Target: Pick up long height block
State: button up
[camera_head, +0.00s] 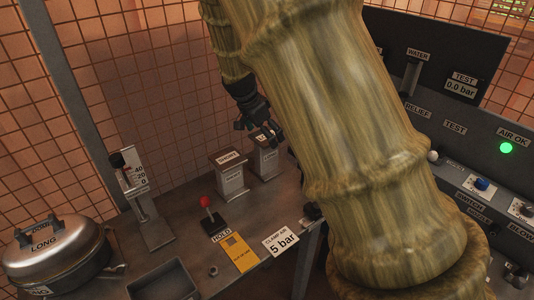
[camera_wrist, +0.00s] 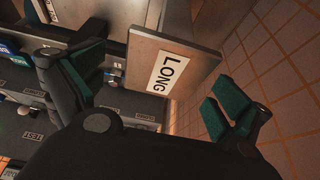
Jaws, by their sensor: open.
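The long height block (camera_head: 266,164) stands upright on the bench in the head view, its top label partly hidden by my gripper (camera_head: 260,132). In the wrist view the block's brown top (camera_wrist: 185,42) carries a white LONG label. My gripper (camera_wrist: 155,92) is open, with one green-padded finger on each side of the block in that picture. No finger clearly touches it. I cannot tell how far the fingertips are above the top.
The short block (camera_head: 232,180) stands close to the left of the long one. A red-knobbed HOLD lever (camera_head: 207,209), a yellow card (camera_head: 239,252) and a clamp air sign (camera_head: 281,243) are in front. A gauge stand (camera_head: 148,215) and a LONG-labelled metal vessel (camera_head: 57,260) are left.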

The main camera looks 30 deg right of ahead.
aim_at(267, 154)
jog(key=f, duration=0.2)
jog(key=w+d+f, duration=0.1)
jog(key=shift+f, duration=0.15)
jog(key=shift+s+r, duration=0.2)
jog(key=shift+s, duration=0.05)
jog(key=shift+c, duration=0.8)
jog(key=shift+w+f, duration=0.1)
jog(key=c, duration=1.7)
jog(key=shift+c, duration=1)
jog(key=shift+w+r, duration=0.1)
jog(key=shift+r, duration=0.1)
